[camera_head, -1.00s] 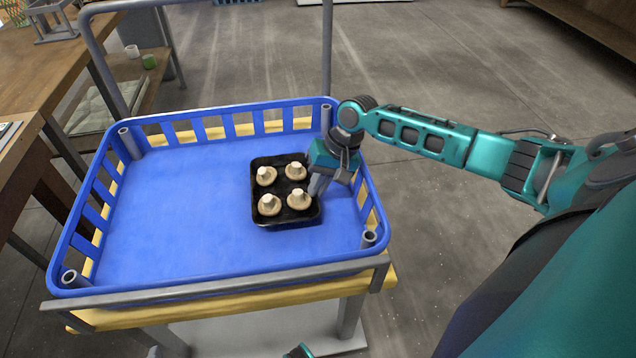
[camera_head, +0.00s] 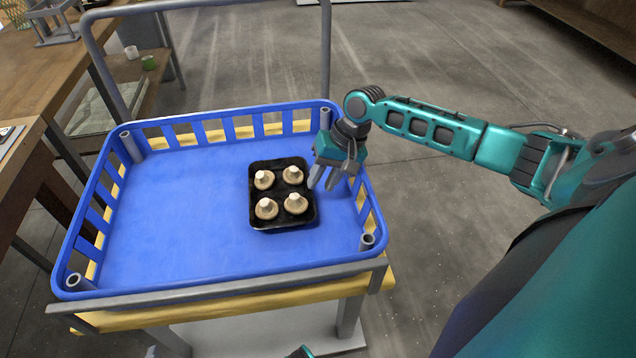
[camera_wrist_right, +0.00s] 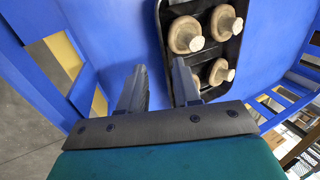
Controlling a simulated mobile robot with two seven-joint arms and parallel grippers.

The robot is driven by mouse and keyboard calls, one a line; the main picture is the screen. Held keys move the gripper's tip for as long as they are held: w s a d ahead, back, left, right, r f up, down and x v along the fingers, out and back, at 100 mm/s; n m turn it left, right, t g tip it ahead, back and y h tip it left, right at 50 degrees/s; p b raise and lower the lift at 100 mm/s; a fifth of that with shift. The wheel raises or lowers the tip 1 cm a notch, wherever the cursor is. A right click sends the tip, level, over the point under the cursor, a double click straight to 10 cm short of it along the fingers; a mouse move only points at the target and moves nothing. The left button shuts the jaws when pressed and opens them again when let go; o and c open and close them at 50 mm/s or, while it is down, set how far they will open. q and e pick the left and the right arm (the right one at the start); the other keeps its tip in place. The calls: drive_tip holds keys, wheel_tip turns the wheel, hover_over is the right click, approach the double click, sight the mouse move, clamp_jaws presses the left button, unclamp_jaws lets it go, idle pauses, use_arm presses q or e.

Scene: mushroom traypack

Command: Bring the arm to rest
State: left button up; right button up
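My right gripper (camera_head: 322,187) is open and empty, with its fingers pointing down inside the blue crate (camera_head: 190,250). It is just right of the black tray (camera_head: 256,222), which holds several pale mushrooms (camera_head: 266,208) standing stem up.
The crate stands on a cart with a grey metal handle (camera_head: 327,60). Its slatted right wall (camera_head: 366,200) rises beside my right gripper. A wooden table (camera_head: 60,60) is at the left. Grey floor (camera_head: 450,50) is clear behind my right arm.

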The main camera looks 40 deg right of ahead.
drive_tip(key=p+v, duration=0.2)
drive_tip(key=v, duration=0.7)
drive_tip(key=shift+r+p, duration=0.25)
drive_tip(key=shift+p, duration=0.1)
